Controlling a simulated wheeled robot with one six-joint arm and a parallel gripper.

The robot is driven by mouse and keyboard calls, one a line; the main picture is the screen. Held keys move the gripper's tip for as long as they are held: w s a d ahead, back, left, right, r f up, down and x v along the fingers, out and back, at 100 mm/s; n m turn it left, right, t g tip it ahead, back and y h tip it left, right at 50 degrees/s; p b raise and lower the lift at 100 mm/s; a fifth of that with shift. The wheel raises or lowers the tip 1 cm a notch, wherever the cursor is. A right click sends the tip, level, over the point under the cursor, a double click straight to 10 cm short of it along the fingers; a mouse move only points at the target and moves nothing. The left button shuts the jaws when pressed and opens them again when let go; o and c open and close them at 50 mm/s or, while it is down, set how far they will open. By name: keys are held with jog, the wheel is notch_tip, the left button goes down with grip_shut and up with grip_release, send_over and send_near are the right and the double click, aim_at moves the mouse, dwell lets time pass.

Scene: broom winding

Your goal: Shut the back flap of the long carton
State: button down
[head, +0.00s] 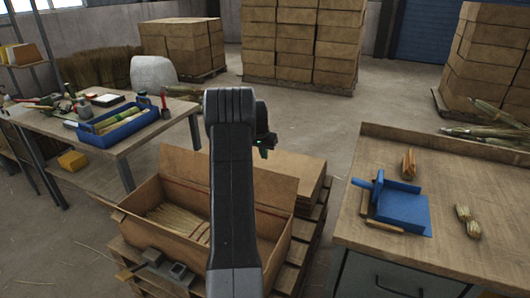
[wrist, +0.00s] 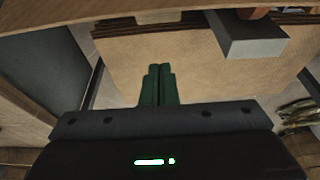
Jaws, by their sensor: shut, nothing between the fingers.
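The long carton (head: 262,252) stands open on a pallet in the head view, with pale straw bundles (head: 175,218) inside. Its back flap (head: 187,172) stands up along the far side; my arm hides its middle.
Flat cardboard (head: 310,178) lies on the pallet behind the carton. A table with a blue tray (head: 122,128) is at the left. A grey block (wrist: 245,38) shows in the wrist view.

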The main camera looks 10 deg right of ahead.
jog(key=f, duration=0.1)
jog(key=s+f, duration=0.1)
jog(key=f, duration=0.1)
jog(key=a+f+p, duration=0.1)
jog(key=shift+s+f, duration=0.25)
jog(key=shift+f, duration=0.1)
jog(key=shift+b, duration=0.55)
